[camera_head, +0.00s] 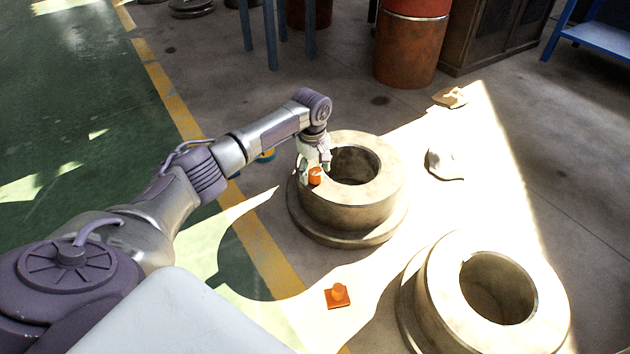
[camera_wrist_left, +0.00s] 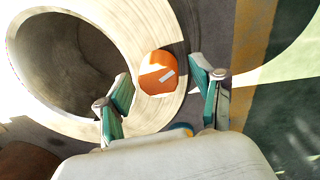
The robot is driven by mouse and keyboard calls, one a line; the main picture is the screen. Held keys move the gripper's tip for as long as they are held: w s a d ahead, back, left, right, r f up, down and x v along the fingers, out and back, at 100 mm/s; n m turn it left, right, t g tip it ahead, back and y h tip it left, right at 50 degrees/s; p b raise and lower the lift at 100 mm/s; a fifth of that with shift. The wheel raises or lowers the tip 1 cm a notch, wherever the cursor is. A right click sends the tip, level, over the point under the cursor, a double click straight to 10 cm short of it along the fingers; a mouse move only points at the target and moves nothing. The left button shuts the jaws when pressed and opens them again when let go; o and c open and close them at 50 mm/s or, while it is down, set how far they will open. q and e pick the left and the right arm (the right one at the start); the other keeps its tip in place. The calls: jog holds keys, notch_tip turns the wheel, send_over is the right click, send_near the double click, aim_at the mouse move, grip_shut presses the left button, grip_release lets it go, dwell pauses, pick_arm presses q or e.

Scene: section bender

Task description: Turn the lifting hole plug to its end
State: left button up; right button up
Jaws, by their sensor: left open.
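My left gripper (camera_head: 312,166) is above the rim at the plug. In the wrist view its two green-padded fingers (camera_wrist_left: 162,92) are spread apart, one on each side of the plug, with visible gaps. Whether either finger touches the plug cannot be told. My right gripper is not in view.
A second metal ring (camera_head: 438,300) stands at the lower right. An orange piece on a square base (camera_head: 337,296) lies on the floor in front. Pale lumps (camera_head: 445,164) lie to the right. A rusty drum (camera_head: 408,50) and a blue-legged table (camera_head: 270,35) stand behind.

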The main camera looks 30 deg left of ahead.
pick_arm(q)
jog(key=shift+f, duration=0.4)
jog(key=shift+c, duration=0.3)
